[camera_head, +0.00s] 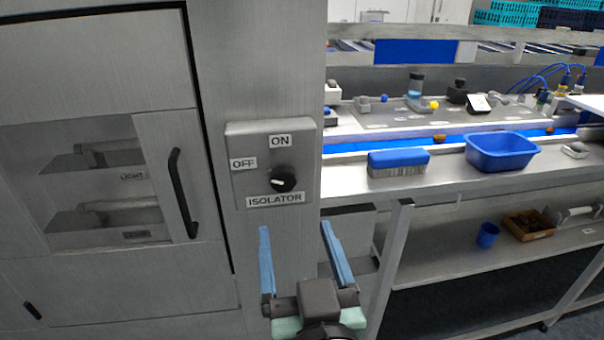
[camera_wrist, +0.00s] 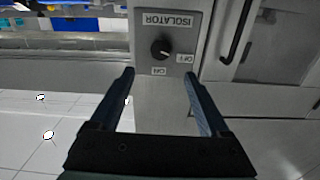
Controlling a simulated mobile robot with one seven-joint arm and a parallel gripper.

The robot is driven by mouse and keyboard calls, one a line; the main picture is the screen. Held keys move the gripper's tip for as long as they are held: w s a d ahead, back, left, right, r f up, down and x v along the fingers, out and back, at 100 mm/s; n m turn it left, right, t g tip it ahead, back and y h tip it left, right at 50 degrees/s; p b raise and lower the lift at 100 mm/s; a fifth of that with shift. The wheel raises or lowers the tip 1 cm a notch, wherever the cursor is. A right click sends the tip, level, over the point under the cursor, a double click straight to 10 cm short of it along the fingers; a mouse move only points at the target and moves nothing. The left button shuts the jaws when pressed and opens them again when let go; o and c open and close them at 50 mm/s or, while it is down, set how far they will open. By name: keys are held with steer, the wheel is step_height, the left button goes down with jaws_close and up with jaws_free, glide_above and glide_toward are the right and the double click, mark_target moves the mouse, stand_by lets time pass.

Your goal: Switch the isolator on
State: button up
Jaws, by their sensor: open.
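The isolator (camera_head: 240,198) is a grey metal plate on a post, with a black round knob (camera_head: 283,180) and labels for ON above, OFF at the left and ISOLATOR below. The wrist view shows the plate upside down, with the knob (camera_wrist: 160,48) near the top middle. A small white mark on the knob seems to lie on its OFF side; its exact angle is hard to tell. My gripper (camera_head: 296,227) is open and empty, its blue fingers apart, below the plate in the head view. In the wrist view the knob lies beyond my gripper (camera_wrist: 159,73), between the finger lines, untouched.
A steel cabinet with a black door handle (camera_head: 183,192) stands left of the isolator. At the right, a bench carries a blue brush (camera_head: 398,158) and a blue tub (camera_head: 502,140). A lower shelf holds a blue cup (camera_head: 488,235) and a brown box (camera_head: 529,225).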

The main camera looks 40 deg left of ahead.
mark_target(284, 181)
steer(key=p+x, duration=0.3)
steer(key=x, duration=0.7)
steer(key=shift+w+a+r+p, duration=0.15)
steer(key=shift+w+a+p, duration=0.1)
steer(key=shift+p, duration=0.15)
steer(key=shift+w+a, duration=0.35)
steer(key=shift+a, duration=0.05)
steer(key=shift+c, duration=0.3)
jaws_close()
